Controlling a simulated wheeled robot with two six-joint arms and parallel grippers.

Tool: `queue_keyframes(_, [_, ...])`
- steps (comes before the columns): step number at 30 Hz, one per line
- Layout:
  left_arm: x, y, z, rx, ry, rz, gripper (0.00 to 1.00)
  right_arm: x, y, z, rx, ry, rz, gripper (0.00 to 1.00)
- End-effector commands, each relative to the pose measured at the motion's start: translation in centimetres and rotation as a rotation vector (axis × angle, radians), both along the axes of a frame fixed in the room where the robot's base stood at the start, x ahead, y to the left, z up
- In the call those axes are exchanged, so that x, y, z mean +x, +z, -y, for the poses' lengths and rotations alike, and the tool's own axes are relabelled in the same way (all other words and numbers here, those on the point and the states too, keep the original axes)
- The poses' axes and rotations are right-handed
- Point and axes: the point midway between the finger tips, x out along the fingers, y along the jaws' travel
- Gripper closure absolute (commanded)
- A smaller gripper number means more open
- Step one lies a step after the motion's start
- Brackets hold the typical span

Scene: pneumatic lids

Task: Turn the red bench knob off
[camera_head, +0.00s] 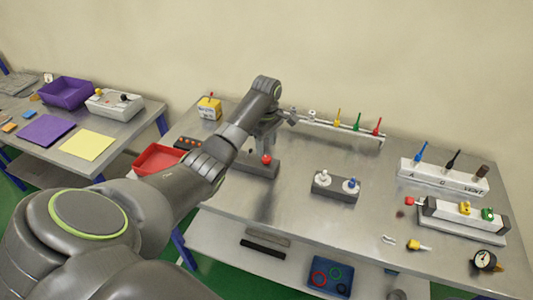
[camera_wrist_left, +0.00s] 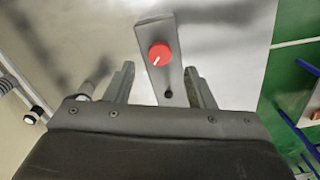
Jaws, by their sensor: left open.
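The red bench knob (camera_head: 267,159) is round and sits on a grey block (camera_head: 257,168) on the metal bench. In the left wrist view the knob (camera_wrist_left: 160,53) shows a white pointer line aimed to the lower left. Its grey block (camera_wrist_left: 148,30) also has a dark hole near one end. My left gripper (camera_wrist_left: 160,72) is open, its two fingers apart on either side of the block in the picture, with nothing between them in contact. In the head view, my left gripper (camera_head: 272,128) is above and near the knob, partly hidden by my wrist. My right gripper is not in view.
A red tray (camera_head: 158,158) and a panel with red buttons (camera_head: 186,143) are left of the knob. A grey block with two knobs (camera_head: 335,186) is to the right. A rail with coloured levers (camera_head: 340,128) runs behind. Bare bench lies in front.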

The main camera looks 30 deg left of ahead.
Motion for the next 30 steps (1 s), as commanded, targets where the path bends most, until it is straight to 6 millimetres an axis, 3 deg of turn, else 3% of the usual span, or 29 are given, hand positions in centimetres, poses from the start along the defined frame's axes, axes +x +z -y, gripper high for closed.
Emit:
queue_keyframes(3, [-0.1,-2.2,0.0,-0.002,0.0,-0.004,0.51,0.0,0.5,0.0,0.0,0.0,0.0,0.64])
queue_keyframes(9, [0.0,-4.5,0.0,0.0,-0.001,-0.001,0.51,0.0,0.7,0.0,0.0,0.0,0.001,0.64])
queue_keyframes(21, [0.0,-5.1,0.0,0.0,-0.001,0.0,0.52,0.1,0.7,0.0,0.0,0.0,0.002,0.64])
queue_keyframes(30, [0.0,-5.1,0.0,0.0,-0.001,0.0,0.91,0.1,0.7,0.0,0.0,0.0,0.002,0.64])
